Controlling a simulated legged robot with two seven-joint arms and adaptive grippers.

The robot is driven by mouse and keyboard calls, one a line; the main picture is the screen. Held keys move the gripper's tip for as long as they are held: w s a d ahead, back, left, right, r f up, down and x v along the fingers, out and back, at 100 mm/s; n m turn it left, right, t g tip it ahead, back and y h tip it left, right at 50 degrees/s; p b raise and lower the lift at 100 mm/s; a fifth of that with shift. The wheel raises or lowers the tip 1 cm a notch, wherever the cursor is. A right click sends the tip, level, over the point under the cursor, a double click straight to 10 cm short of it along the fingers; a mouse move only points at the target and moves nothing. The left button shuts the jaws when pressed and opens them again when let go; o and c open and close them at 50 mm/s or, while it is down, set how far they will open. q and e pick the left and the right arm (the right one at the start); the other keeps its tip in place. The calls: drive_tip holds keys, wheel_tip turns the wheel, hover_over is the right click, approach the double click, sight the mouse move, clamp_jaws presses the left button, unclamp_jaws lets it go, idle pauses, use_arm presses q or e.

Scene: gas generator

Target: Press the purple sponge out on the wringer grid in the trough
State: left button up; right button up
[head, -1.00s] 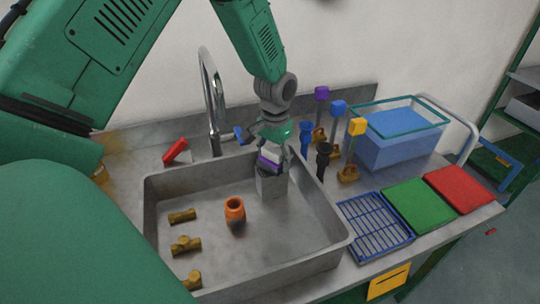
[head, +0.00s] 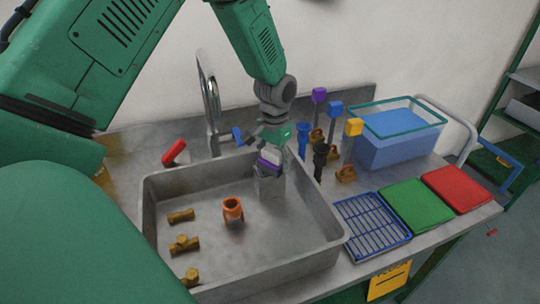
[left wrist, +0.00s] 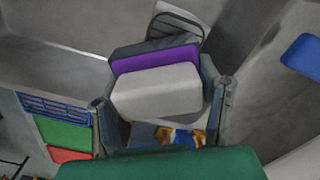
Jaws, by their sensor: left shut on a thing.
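My left gripper (head: 272,155) is shut on the purple sponge (head: 266,167), which has a pale grey block (left wrist: 158,90) on top. In the left wrist view the purple layer (left wrist: 155,58) shows between this block and a dark edge beneath it. The sponge is right over a grey box-like stand (head: 270,188) in the trough (head: 205,252), near its back wall. The dark bars of the wringer grid (left wrist: 177,27) show just past the sponge. Whether the sponge touches the grid, I cannot tell. My right gripper is not in view.
An orange fitting (head: 232,209) and several brass fittings (head: 185,244) lie in the trough. The tap (head: 209,100) stands behind it. To the right are upright coloured-top tools (head: 353,128), a blue rack (head: 372,226), a green pad (head: 417,205), a red pad (head: 457,188) and a water tank (head: 395,135).

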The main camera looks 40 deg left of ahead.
use_arm(q)
drive_tip(key=shift+a+f, duration=0.2)
drive_tip(key=shift+a, duration=0.3)
drive_tip(key=shift+a+f, duration=0.15)
drive_tip(key=shift+a, duration=0.35)
drive_tip(key=shift+d+r, duration=0.15)
drive_tip(key=shift+d, duration=0.4)
drive_tip(key=shift+d+r, duration=0.1)
drive_tip(key=shift+d, duration=0.2)
drive_tip(key=shift+a+f, duration=0.25)
drive_tip(key=shift+a, duration=0.45)
drive_tip(key=shift+d+r+p, duration=0.2)
drive_tip(key=shift+d+p, duration=0.15)
drive_tip(key=shift+d, duration=0.2)
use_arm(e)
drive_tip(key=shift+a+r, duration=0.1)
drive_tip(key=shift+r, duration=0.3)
use_arm(q)
drive_tip(key=shift+a, duration=0.1)
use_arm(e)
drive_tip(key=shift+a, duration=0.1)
